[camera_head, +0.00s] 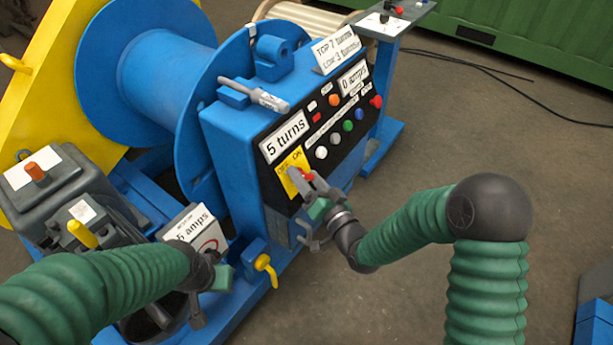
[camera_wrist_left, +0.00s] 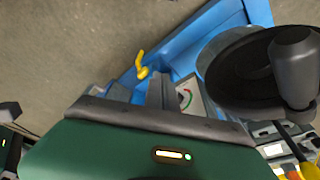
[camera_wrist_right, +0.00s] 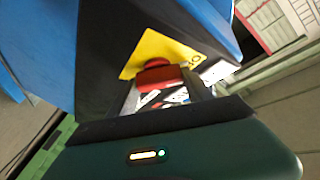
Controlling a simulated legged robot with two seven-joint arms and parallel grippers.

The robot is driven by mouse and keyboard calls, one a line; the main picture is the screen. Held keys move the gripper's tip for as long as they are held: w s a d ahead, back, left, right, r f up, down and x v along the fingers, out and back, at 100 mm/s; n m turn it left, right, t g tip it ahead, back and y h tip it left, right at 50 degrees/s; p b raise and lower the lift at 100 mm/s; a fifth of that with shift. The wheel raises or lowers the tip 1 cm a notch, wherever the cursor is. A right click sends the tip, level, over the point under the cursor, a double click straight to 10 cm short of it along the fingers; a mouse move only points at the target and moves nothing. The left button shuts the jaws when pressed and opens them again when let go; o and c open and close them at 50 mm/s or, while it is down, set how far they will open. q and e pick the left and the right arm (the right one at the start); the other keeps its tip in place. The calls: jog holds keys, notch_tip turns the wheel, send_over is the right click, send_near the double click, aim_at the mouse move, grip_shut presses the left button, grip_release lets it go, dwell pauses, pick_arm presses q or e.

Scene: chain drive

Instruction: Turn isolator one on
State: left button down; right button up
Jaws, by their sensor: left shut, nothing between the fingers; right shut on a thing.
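A yellow plate (camera_head: 290,165) with a red rotary knob (camera_head: 306,177) sits at the lower left of the black panel on the blue cabinet. Lettering ending in "ON" shows on the plate; I cannot tell whether it names isolator one. My right gripper (camera_head: 302,184) is shut on the red knob. In the right wrist view the red knob (camera_wrist_right: 157,75) lies between the fingers, in front of the yellow plate (camera_wrist_right: 160,52). The knob's exact angle is unclear. My left gripper (camera_head: 198,318) is shut and empty, low beside the blue frame.
The black panel (camera_head: 318,132) carries several coloured buttons and signs reading "5 turns" and "0 amps". A yellow-handled valve (camera_head: 265,264) is close to my left gripper. A blue drum (camera_head: 165,85) stands behind the cabinet.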

jog(key=shift+r+m+h+p, duration=0.15)
jog(key=shift+m+h+p, duration=0.2)
jog(key=shift+p, duration=0.25)
jog(key=m+g+h+p, duration=0.2)
jog(key=m+p, duration=0.2)
jog(key=p, duration=0.2)
jog(key=m+g+h+p, duration=0.1)
jog(key=m+g+p, duration=0.1)
jog(key=m+p, duration=0.3)
jog(key=m+g+h+p, duration=0.2)
jog(key=m+p, duration=0.3)
jog(key=p, duration=0.3)
jog(key=shift+r+h, duration=0.2)
jog(key=shift+h, duration=0.15)
jog(key=m+g+p, duration=0.1)
jog(key=p, duration=0.1)
jog(key=shift+f+m+p, duration=0.15)
jog(key=shift+m+p, duration=0.15)
jog(key=shift+m, duration=0.05)
jog(key=shift+f+g, duration=0.1)
jog(key=shift+g, duration=0.3)
jog(key=shift+f+m, duration=0.1)
jog(key=shift+m, duration=0.2)
jog(key=o, duration=1.1)
jog(key=shift+o, duration=1.3)
